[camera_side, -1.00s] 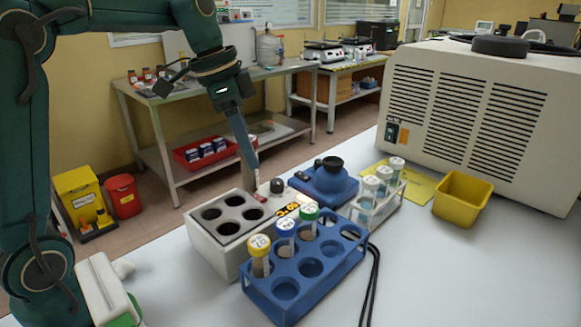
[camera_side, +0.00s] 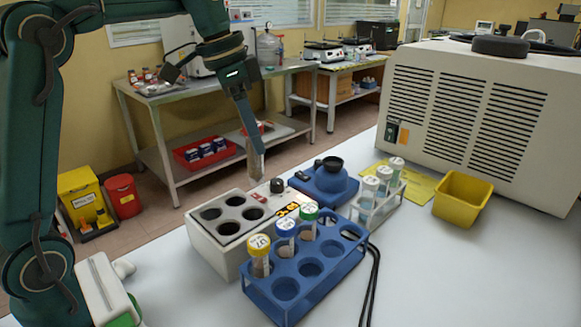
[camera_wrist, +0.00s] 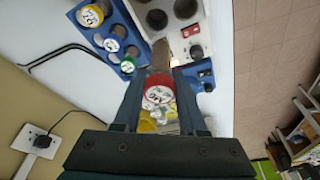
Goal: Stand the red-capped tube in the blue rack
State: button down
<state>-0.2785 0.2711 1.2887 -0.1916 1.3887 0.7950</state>
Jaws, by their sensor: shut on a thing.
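The red-capped tube (camera_side: 257,160) hangs in my gripper (camera_side: 254,127), above and behind the grey heating block. In the wrist view its red cap (camera_wrist: 158,88) is between my two fingers, which are shut on it, with the tube body pointing away from the camera. The blue rack (camera_side: 262,298) stands on the table in front of the block, to the lower right of the tube. Its left row holds yellow-, blue- and green-capped tubes; several other holes are empty. The tube is clear of the rack.
The grey heating block (camera_side: 222,253) with open wells stands directly behind the rack. A blue device (camera_side: 325,185), a white rack (camera_side: 372,216) of white-capped tubes and a yellow bin (camera_side: 463,200) are further right. A black cable (camera_side: 372,285) runs beside the rack. The front right table is clear.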

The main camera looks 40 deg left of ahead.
jog(key=w+d+f, duration=0.2)
jog(key=w+d, duration=0.2)
jog(key=w, duration=0.3)
jog(key=w+d+f, duration=0.1)
jog(key=d+f, duration=0.1)
jog(key=f, duration=0.3)
jog(key=w+d+f+m, duration=0.1)
jog(key=d+f, duration=0.2)
jog(key=f, duration=0.2)
jog(key=shift+d+f, duration=0.3)
jog(key=shift+f, duration=0.05)
dwell(0.4)
jog(key=shift+c, duration=1.9)
grip_release()
